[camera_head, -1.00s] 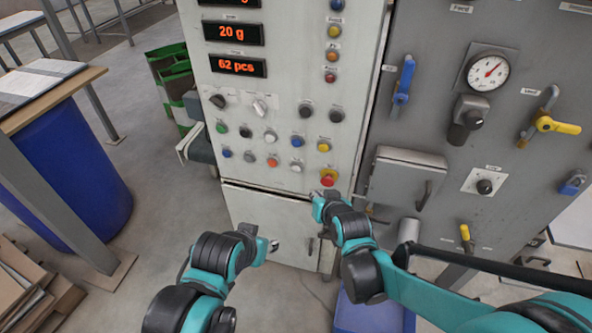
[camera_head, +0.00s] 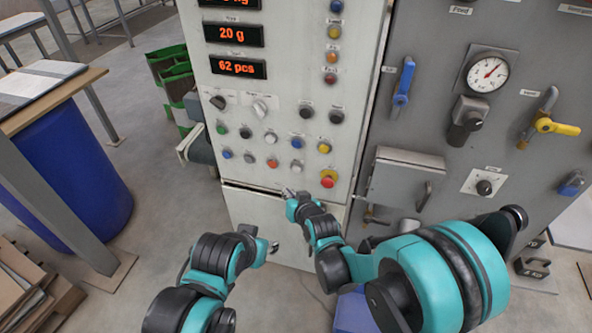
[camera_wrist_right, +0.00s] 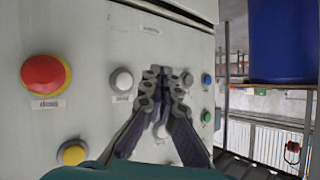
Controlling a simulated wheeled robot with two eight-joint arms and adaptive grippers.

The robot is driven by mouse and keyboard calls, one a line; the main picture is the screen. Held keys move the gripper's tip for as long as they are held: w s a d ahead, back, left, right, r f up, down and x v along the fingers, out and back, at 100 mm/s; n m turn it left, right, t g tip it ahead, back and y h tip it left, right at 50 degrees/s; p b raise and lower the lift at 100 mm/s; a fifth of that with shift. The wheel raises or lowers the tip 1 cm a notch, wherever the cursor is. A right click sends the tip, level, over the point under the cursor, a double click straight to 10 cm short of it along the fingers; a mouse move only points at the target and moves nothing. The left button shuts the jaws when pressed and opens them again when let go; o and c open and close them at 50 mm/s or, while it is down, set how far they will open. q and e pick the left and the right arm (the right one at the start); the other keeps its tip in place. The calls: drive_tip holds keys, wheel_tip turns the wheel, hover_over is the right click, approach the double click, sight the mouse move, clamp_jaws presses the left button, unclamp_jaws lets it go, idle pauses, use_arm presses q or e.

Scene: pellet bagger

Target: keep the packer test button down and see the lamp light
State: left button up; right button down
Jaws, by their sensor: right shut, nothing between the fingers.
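The pale control panel (camera_head: 285,95) has rows of coloured buttons; their labels are too small to read, so I cannot tell which is the packer test button. My right gripper (camera_head: 287,192) is just below the bottom row, near an orange button (camera_head: 272,163) and a white button (camera_head: 296,166). In the right wrist view its fingers (camera_wrist_right: 165,72) are together and empty, in front of the panel, between two whitish buttons; whether they touch it is unclear. My left gripper (camera_head: 275,247) is lower, by the cabinet door. The lamp is not identifiable; a column of coloured round fittings (camera_head: 333,31) shows no clear glow.
A red knob on a yellow base (camera_head: 328,178) is close to the right of my right gripper. A grey panel with a gauge (camera_head: 487,72), levers and a protruding box (camera_head: 405,178) stands at right. A blue drum (camera_head: 70,180) stands at left.

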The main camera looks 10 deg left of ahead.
approach(293, 172)
drive_tip(key=shift+s+a+f+x, duration=0.1)
drive_tip(key=shift+s+a+x, duration=0.05)
drive_tip(key=shift+x, duration=0.75)
drive_tip(key=shift+s+a+f+x, duration=0.1)
drive_tip(key=shift+s+x, duration=0.05)
drive_tip(key=shift+x, duration=0.75)
drive_tip(key=shift+s+a+f+x, duration=0.1)
drive_tip(key=shift+s+a+x, duration=0.05)
drive_tip(key=shift+x, duration=0.75)
drive_tip(key=shift+w, duration=0.1)
drive_tip(key=shift+w, duration=0.35)
drive_tip(key=shift+w+r, duration=0.1)
drive_tip(key=shift+w, duration=0.35)
drive_tip(key=shift+s, duration=0.1)
idle(1.8)
drive_tip(key=shift+s, duration=0.8)
drive_tip(key=shift+s, duration=0.1)
drive_tip(key=s+b, duration=0.1)
drive_tip(key=s, duration=0.3)
drive_tip(key=shift+s+a, duration=0.1)
drive_tip(key=shift+s, duration=0.3)
